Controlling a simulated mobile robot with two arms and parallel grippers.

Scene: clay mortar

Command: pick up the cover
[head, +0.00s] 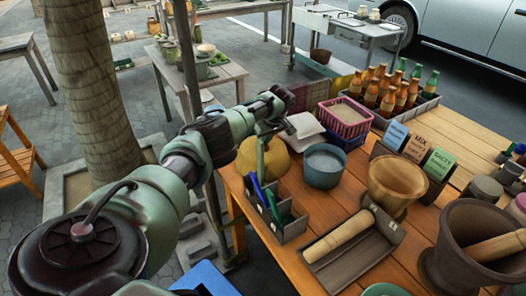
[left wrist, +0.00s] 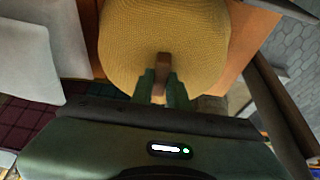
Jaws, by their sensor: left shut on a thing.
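The cover (head: 277,163) is a yellow woven dome near the table's left edge, left of the blue-grey pot, and partly hidden by my left arm. In the left wrist view the cover (left wrist: 165,25) fills the top middle, with a brown knob (left wrist: 163,62) on it. My left gripper (left wrist: 162,80) is shut on this knob, one green finger on each side. In the head view my left gripper (head: 262,145) is just above the cover. I cannot tell whether the cover touches the table. My right gripper is not in view.
The orange wooden table (head: 348,192) holds a blue-grey pot (head: 324,165), a pen box (head: 277,218), a red basket (head: 345,118), a clay pot (head: 396,182), a rolling pin in a tray (head: 338,237) and a large mortar (head: 450,268). Several bottles (head: 388,100) stand behind.

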